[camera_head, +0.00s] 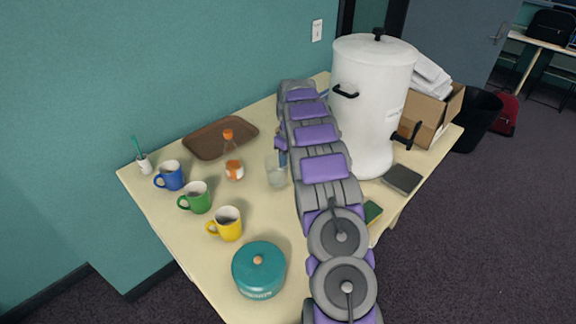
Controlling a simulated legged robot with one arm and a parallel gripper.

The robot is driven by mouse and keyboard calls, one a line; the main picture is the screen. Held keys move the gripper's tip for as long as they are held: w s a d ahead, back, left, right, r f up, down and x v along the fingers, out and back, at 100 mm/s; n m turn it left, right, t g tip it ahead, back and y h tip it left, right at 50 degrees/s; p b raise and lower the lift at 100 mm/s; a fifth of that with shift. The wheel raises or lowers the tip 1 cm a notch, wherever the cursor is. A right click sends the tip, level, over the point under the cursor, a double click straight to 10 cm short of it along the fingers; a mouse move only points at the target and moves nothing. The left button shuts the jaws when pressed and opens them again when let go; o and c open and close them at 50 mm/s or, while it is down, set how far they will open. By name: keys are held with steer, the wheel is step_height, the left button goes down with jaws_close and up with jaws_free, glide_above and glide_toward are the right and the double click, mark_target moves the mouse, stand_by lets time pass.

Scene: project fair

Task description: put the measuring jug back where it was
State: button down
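A clear, see-through vessel that looks like the measuring jug (276,174) is on or just above the cream table, right of the orange-capped bottle. I cannot tell whether its base touches the table. My arm covers its right side. My gripper (281,148) is at the jug's upper right, mostly hidden behind my arm. Its fingers do not show clearly, so I cannot tell whether they grip the jug.
Blue (170,176), green (196,197) and yellow (226,224) mugs line the left edge. A teal lidded pot (259,270) stands in front. A brown tray (205,141) and bottle (234,170) are behind. A large white urn (366,110) stands right of my arm.

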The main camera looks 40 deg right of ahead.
steer(key=shift+d+f, duration=0.2)
steer(key=shift+f, duration=0.45)
steer(key=shift+d+f, duration=0.15)
steer(key=shift+f, duration=0.45)
steer(key=shift+d, duration=0.3)
steer(key=c, duration=1)
jaws_free()
steer(key=o, duration=0.4)
steer(key=shift+a+r, duration=0.1)
steer(key=shift+a, duration=0.3)
steer(key=shift+c, duration=0.2)
